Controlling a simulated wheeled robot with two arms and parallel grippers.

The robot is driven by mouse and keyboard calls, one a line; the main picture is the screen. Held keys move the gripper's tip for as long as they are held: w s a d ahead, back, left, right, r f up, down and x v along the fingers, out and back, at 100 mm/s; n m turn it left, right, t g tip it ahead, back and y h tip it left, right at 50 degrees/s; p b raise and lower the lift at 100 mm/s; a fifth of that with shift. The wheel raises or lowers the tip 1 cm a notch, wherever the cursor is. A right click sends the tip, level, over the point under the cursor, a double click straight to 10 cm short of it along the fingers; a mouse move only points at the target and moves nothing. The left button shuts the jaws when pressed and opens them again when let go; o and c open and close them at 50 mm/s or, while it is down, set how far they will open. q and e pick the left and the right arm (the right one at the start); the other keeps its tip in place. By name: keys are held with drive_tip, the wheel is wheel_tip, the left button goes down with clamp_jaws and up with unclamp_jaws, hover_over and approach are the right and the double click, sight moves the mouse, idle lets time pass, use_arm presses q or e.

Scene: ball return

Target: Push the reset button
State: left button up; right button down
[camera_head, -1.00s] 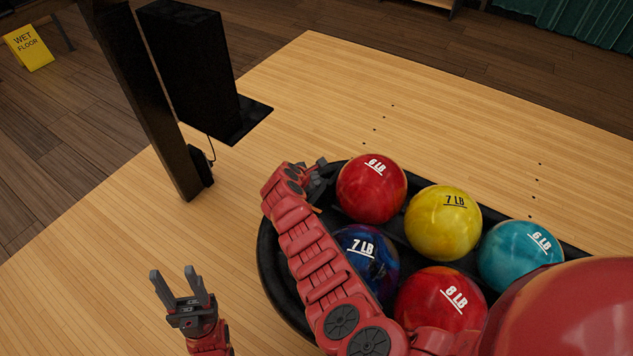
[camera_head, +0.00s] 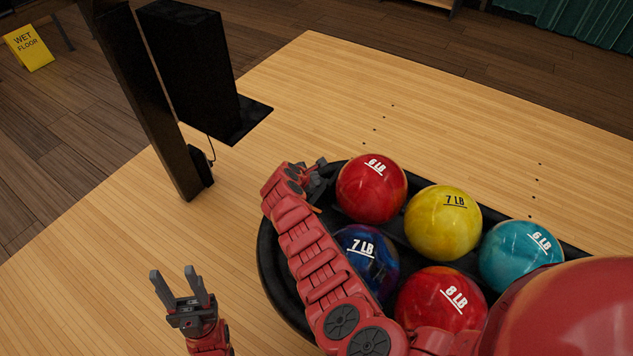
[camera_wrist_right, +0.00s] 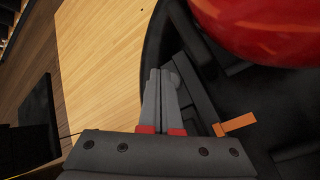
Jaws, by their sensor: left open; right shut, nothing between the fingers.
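The ball return (camera_head: 268,262) is a black rounded tray holding bowling balls. My right gripper (camera_head: 321,165) reaches over its far left rim, beside a red 6 LB ball (camera_head: 371,188). In the right wrist view my right gripper (camera_wrist_right: 161,78) is shut and empty, with its fingertips at the tray's dark inner edge. A small orange piece (camera_wrist_right: 235,125) lies to the right of the fingers there. I cannot make out a clearly marked reset button; the fingers or arm may hide it. My left gripper (camera_head: 183,284) is open and empty over the wood floor.
A yellow ball (camera_head: 443,222), a teal ball (camera_head: 520,255), a blue ball (camera_head: 366,262) and another red ball (camera_head: 441,302) fill the tray. A black post (camera_head: 150,110) and black box (camera_head: 190,70) stand at the back left. The floor left of the tray is clear.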

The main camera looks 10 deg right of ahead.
drive_tip(key=shift+f, duration=0.1)
drive_tip(key=shift+f, duration=0.3)
drive_tip(key=shift+f+b, duration=0.5)
drive_tip(key=shift+b, duration=0.05)
idle(0.5)
drive_tip(key=shift+r, duration=0.1)
drive_tip(key=shift+r+p, duration=0.8)
drive_tip(key=shift+p, duration=0.2)
wheel_tip(320, 180, up, 5)
drive_tip(key=p, duration=0.5)
